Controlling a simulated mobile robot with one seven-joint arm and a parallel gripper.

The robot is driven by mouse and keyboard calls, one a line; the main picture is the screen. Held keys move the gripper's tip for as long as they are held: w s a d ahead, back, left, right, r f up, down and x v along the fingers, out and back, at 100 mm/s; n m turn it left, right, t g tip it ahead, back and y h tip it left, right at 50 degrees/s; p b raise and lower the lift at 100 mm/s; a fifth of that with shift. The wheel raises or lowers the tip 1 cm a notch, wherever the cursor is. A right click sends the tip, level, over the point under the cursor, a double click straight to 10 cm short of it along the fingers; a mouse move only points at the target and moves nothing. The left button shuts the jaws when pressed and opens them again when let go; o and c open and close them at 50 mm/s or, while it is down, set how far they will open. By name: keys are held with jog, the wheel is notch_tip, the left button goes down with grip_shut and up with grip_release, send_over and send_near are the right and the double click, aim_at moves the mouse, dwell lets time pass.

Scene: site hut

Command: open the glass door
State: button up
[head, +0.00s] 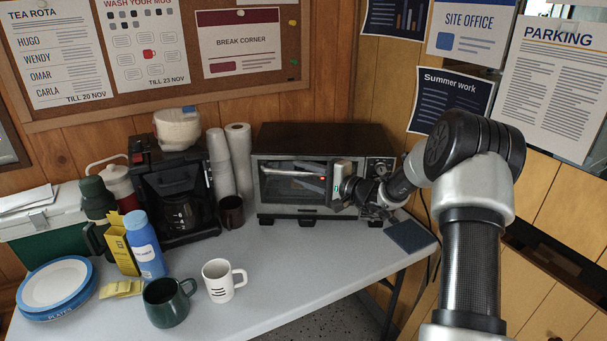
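The glass door (283,187) is the front of a dark toaster oven (318,138) at the back of the table. It looks shut and upright, with a pale handle bar (290,173) across its upper part. My gripper (340,186) is in front of the oven, at the right end of the door and handle. It hides that end of the door and part of the control panel. The fingers are small and seen edge-on, so I cannot tell whether they are open or shut, or whether they touch the handle.
A dark brown mug (231,213) and paper cup stacks (240,160) stand left of the oven. A white mug (221,281) and a green mug (168,303) stand in front. A dark blue pad (410,236) lies at right. The table (300,262) before the oven is clear.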

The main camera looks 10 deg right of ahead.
grip_shut()
jog(key=shift+s, duration=0.1)
